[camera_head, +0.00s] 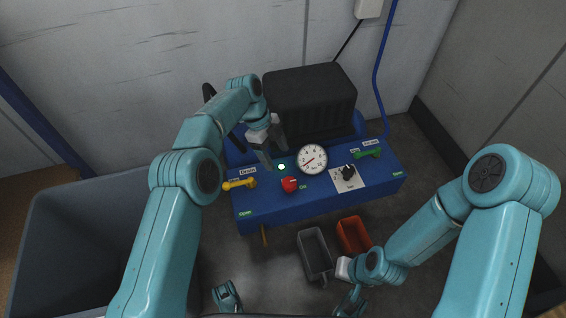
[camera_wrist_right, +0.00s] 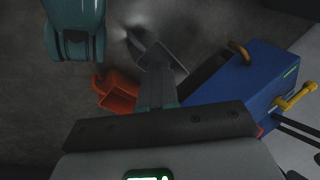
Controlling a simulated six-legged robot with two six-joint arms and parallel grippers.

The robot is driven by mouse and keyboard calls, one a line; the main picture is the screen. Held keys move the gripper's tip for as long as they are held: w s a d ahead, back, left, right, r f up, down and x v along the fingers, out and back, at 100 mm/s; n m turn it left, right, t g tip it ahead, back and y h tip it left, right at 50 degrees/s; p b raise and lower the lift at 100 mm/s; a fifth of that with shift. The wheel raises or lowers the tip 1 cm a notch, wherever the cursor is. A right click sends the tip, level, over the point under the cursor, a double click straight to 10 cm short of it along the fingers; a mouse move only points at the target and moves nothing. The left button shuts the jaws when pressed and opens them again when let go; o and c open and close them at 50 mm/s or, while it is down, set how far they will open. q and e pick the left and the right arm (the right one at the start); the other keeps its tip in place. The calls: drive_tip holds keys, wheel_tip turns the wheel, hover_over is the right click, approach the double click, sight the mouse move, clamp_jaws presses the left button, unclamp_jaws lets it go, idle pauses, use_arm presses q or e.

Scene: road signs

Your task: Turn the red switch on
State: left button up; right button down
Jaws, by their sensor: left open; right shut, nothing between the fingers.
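The red switch (camera_head: 290,184) is a round knob on top of the blue panel (camera_head: 325,204), with an "On" label at its right. A lit green lamp (camera_head: 281,166) is just above it in the head view. My left gripper (camera_head: 271,152) is open over the panel's left part, up and left of the red switch, apart from it and empty. My right gripper (camera_head: 350,301) is low in front of the panel, beside the bins, shut and empty; its shut fingers also show in the right wrist view (camera_wrist_right: 157,88).
The panel also carries a yellow lever (camera_head: 239,184), a white gauge (camera_head: 312,159), a black dial (camera_head: 348,172) and a green lever (camera_head: 367,153). A grey bin (camera_head: 303,236) and an orange bin (camera_head: 342,226) stand on the floor in front. A large dark box (camera_head: 310,98) stands behind.

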use_arm(q)
drive_tip(key=p+v, duration=0.1)
drive_tip(key=v, duration=0.4)
drive_tip(key=shift+p, duration=0.3)
use_arm(e)
drive_tip(key=shift+s+a+r+g, duration=0.15)
drive_tip(key=shift+s+r, duration=0.25)
drive_tip(key=shift+r, duration=0.2)
drive_tip(key=shift+s+r+g, duration=0.15)
drive_tip(key=shift+s+r, duration=0.25)
drive_tip(key=shift+r, duration=0.2)
